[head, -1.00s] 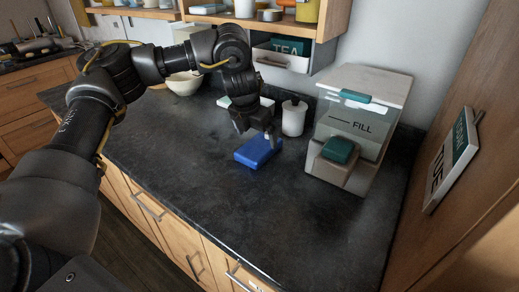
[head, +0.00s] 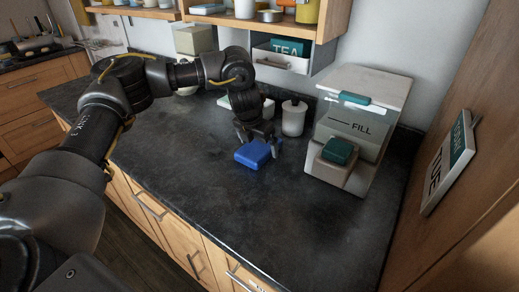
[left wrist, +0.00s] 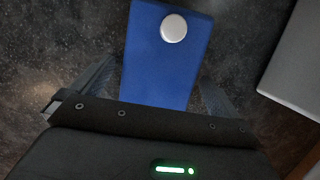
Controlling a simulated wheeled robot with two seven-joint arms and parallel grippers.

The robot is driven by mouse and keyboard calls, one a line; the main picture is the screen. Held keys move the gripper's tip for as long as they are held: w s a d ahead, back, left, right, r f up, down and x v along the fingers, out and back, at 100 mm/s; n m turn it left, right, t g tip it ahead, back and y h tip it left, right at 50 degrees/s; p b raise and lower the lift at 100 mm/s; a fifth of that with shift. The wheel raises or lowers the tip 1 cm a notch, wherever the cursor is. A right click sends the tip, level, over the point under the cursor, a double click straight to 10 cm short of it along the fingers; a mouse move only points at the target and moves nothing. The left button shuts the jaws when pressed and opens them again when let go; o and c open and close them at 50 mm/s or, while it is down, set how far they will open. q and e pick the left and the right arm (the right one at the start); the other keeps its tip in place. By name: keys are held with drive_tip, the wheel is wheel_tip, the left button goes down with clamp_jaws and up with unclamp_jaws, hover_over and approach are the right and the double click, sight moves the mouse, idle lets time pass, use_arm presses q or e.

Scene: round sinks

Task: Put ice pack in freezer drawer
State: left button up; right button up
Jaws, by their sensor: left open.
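A blue ice pack (head: 252,154) lies flat on the dark counter. In the left wrist view the ice pack (left wrist: 165,65) has a round white cap near its far end. My left gripper (head: 258,143) is open and right above the ice pack, with a finger on either side of it in the left wrist view (left wrist: 160,90). I cannot tell whether the fingers touch it. No freezer drawer can be made out for certain. My right gripper is not in view.
A clear bin marked FILL (head: 358,125) stands to the right on the counter (head: 215,185). A white lidded jar (head: 293,118) stands behind the ice pack. A small TEA drawer (head: 283,57) hangs under the shelf. The front of the counter is clear.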

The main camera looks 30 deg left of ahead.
sight(261, 144)
use_arm(q)
drive_tip(key=shift+f, duration=0.1)
idle(0.3)
drive_tip(key=c, duration=1.3)
drive_tip(key=shift+r, duration=0.2)
drive_tip(key=shift+r, duration=0.25)
wheel_tip(261, 144, up, 2)
drive_tip(key=shift+w+r+b, duration=0.1)
drive_tip(key=shift+r+b, duration=0.1)
drive_tip(key=shift+b, duration=0.35)
drive_tip(key=s+r, duration=0.1)
drive_tip(key=s+a+r, duration=0.1)
drive_tip(key=r, duration=0.1)
drive_tip(key=s+r, duration=0.1)
drive_tip(key=r, duration=0.1)
drive_tip(key=shift+s+a+r, duration=0.25)
drive_tip(key=shift+s+a, duration=0.1)
drive_tip(key=shift+a, duration=0.05)
drive_tip(key=s+a+r, duration=0.4)
drive_tip(key=s, duration=0.5)
drive_tip(key=shift+r, duration=0.4)
